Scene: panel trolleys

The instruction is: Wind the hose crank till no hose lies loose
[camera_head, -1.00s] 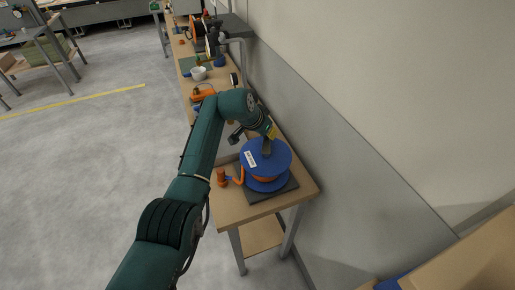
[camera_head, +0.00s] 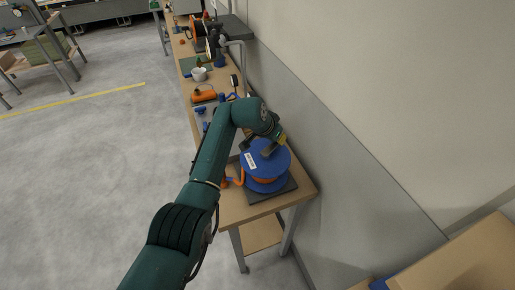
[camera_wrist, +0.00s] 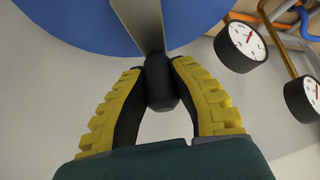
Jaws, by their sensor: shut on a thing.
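The hose reel (camera_head: 275,162) is a blue drum with a white label on its top disc, and orange hose (camera_head: 265,180) shows wound between its discs. A short orange length of hose (camera_head: 239,178) hangs off its left side, with its end partly hidden behind my arm. My gripper (camera_head: 272,146) is over the reel's top. In the wrist view its yellow-ridged fingers (camera_wrist: 160,78) are closed around the black crank knob (camera_wrist: 162,92). The grey crank arm (camera_wrist: 146,25) runs from the knob across the blue disc (camera_wrist: 90,20).
The reel stands on a dark base (camera_head: 283,193) at the near end of a wooden bench (camera_head: 240,208). Further back are an orange tool (camera_head: 204,96), a white cup (camera_head: 199,74) and small blue parts. A wall stands close on the right. Two gauges (camera_wrist: 241,43) show in the wrist view.

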